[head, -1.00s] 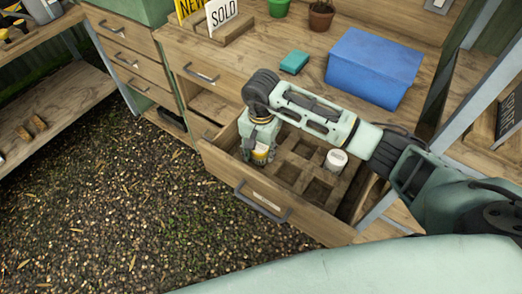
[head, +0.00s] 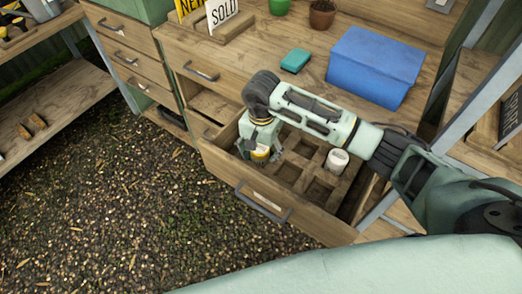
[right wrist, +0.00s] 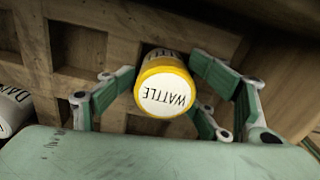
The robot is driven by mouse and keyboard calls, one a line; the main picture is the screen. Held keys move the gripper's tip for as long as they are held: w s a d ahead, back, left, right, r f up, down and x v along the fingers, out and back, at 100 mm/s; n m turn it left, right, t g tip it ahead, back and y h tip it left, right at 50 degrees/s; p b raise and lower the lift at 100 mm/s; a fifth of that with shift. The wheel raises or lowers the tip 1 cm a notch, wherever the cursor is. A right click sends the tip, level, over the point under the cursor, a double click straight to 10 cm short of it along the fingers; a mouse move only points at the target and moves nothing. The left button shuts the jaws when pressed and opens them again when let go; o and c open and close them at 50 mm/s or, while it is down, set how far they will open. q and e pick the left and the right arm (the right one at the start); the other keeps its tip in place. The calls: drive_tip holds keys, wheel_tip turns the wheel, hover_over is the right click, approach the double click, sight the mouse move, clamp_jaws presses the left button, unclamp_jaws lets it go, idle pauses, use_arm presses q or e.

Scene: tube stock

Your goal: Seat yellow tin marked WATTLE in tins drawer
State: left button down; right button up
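The yellow tin marked WATTLE (right wrist: 167,92) is between the fingers of my right gripper (right wrist: 166,80), with its white labelled top facing the wrist camera. In the head view the tin (head: 260,153) shows under my right gripper (head: 259,150), over the left end of the open tins drawer (head: 228,172). I cannot tell whether its base rests in a compartment. My left gripper is not in view.
A white tin (head: 337,160) stands in the drawer to the right, among several empty square compartments; its lettered top (right wrist: 12,110) shows in the right wrist view. A blue box (head: 375,68) and a teal block (head: 295,60) lie on the bench above.

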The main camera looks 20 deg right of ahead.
wheel_tip(320, 180, up, 12)
idle(0.5)
idle(0.5)
